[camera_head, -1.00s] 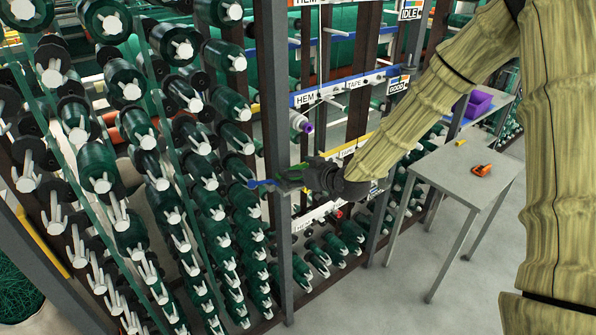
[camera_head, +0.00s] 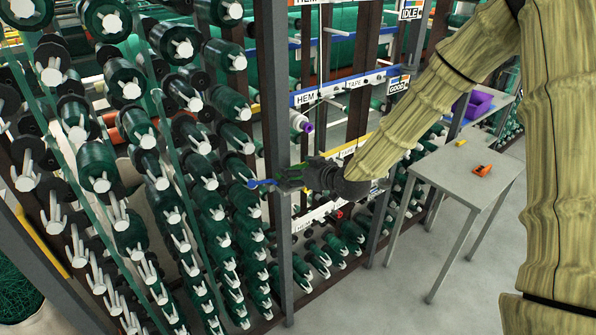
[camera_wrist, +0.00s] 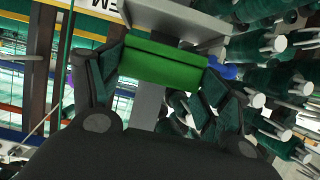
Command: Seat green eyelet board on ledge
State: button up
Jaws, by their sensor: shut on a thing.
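The green eyelet board (camera_wrist: 160,64) is a plain bright green block in the wrist view, held crosswise between the fingers of my gripper (camera_wrist: 160,82). Its eyelets cannot be made out. A flat grey surface (camera_wrist: 185,16) lies just beyond the board and may be the ledge; whether they touch is unclear. A blue piece (camera_head: 262,184) shows just left of the gripper, and blue also shows beside the right finger in the wrist view (camera_wrist: 226,71).
Racks of dark green spools on white pegs (camera_head: 130,170) fill the left, close to my gripper. Labelled shelf rails (camera_head: 330,92) stand behind. A grey table (camera_head: 460,172) with an orange tool (camera_head: 483,170) is at the right, with open floor before it.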

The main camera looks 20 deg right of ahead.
jog(key=shift+f+b, duration=0.9)
jog(key=shift+f, duration=0.3)
jog(key=o, duration=1.1)
jog(key=shift+r, duration=0.1)
jog(key=v, duration=1.2)
